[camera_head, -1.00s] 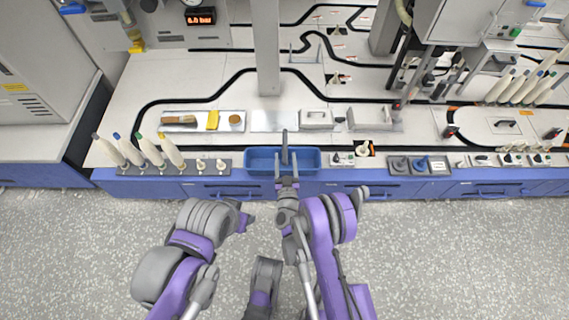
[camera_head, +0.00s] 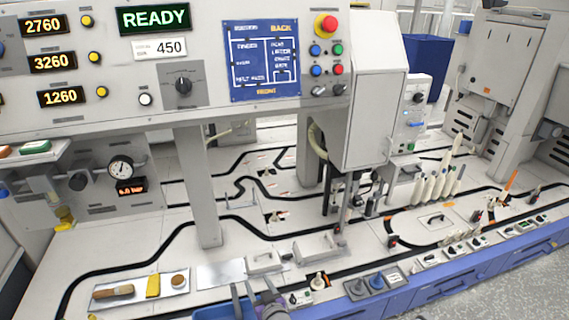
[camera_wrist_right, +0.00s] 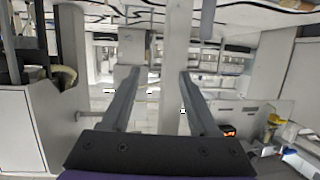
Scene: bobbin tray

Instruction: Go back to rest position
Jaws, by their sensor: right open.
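My right gripper (camera_head: 244,287) shows at the bottom edge of the head view, in front of the bench, with its fingers apart. In the right wrist view its two grey fingers (camera_wrist_right: 160,74) stand apart with nothing between them. A blue tray (camera_head: 197,312) is cut off by the bottom edge of the head view, just left of the right gripper. Most of the tray is hidden or out of frame. My left gripper is not in view.
A metal plate with a brush and a yellow piece (camera_head: 153,285) lies left on the bench. White bobbins (camera_head: 437,186) stand farther right. A control panel (camera_head: 160,60) overhangs the back.

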